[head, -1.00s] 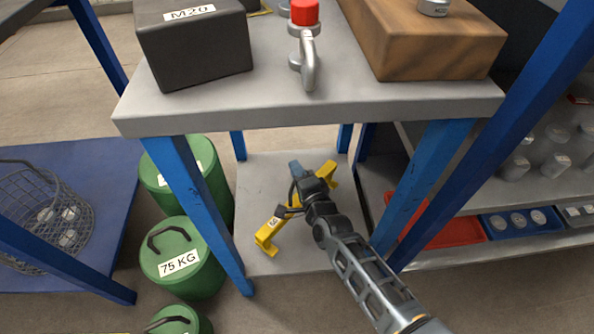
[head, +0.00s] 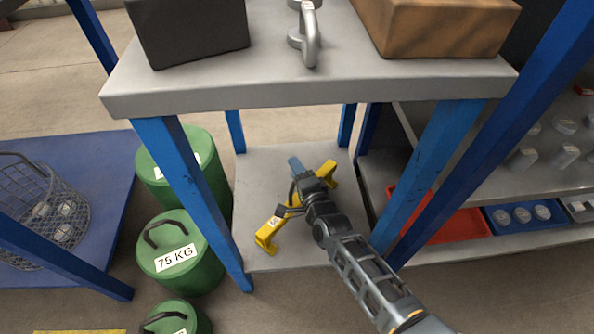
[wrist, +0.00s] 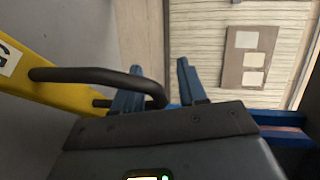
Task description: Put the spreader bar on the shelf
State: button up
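The spreader bar (head: 270,227) is a yellow bar with a black handle and a label. In the head view it is over the grey lower shelf (head: 265,170) of the blue-legged table, slanting up to the right; whether it rests there I cannot tell for sure. In the wrist view the bar (wrist: 55,82) is at the left, with its handle (wrist: 90,75) reaching across to my gripper (wrist: 156,72). The two blue fingers are apart. The handle's curved end shows between them, with no clear grip on it. My gripper (head: 295,165) also covers the bar's middle in the head view.
The table top (head: 200,90) overhangs the shelf and carries a black block (head: 190,35), a metal shackle (head: 310,40) and a wooden block (head: 440,25). Blue legs flank the opening. Green weights (head: 180,250) stand left; a rack with a red tray (head: 455,222) stands right.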

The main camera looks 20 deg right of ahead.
jog(key=s+r+p, duration=0.2)
jog(key=s+p, duration=0.2)
jog(key=s, duration=0.7)
jog(key=shift+s+r, duration=0.15)
jog(key=shift+s, duration=0.25)
jog(key=shift+a, duration=0.1)
